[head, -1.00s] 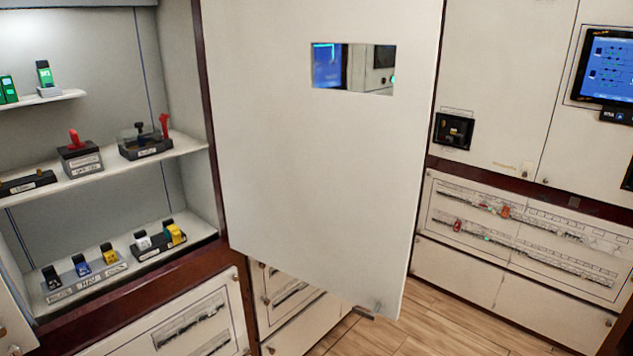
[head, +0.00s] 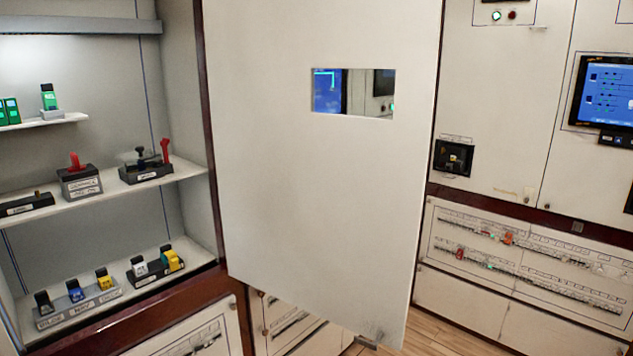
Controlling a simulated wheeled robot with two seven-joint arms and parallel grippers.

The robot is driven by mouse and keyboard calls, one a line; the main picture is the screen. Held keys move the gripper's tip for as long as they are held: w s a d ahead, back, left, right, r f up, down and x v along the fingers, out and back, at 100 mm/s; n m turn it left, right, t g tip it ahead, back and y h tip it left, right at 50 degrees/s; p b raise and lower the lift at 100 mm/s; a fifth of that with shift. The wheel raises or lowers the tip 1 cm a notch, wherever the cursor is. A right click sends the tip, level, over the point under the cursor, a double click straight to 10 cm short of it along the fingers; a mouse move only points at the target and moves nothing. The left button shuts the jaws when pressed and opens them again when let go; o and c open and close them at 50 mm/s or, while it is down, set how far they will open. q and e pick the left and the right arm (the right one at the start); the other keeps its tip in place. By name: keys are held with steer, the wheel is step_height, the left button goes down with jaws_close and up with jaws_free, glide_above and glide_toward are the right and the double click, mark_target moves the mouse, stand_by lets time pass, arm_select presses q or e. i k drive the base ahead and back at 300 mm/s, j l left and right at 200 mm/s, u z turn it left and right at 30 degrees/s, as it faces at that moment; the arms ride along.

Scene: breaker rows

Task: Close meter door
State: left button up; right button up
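A large white door panel (head: 320,200) with a small rectangular window cut-out stands swung open in the middle of the head view. I take it to be the meter door. It hides part of the cabinets behind it. A blue screen and a dark box show through the cut-out. Its lower corner hangs above the wooden floor. Neither of my grippers is in view.
An open cabinet at the left has shelves (head: 110,200) with several switches and coloured padlocks. White panels with breaker rows (head: 530,265) and a blue screen (head: 605,90) line the right. A strip of wooden floor (head: 425,335) shows at the bottom.

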mark_target(322, 212)
steer(key=i+l+u, duration=0.1)
steer(key=u, duration=0.75)
steer(key=i+l+u, duration=0.1)
steer(key=l+u, duration=0.25)
steer(key=i+l+u, duration=0.1)
steer(key=l+u, duration=0.2)
steer(key=l, duration=0.15)
steer(key=l+u, duration=0.45)
steer(key=l, duration=1.5)
steer(key=k+l+u, duration=0.15)
steer(key=l, duration=0.6)
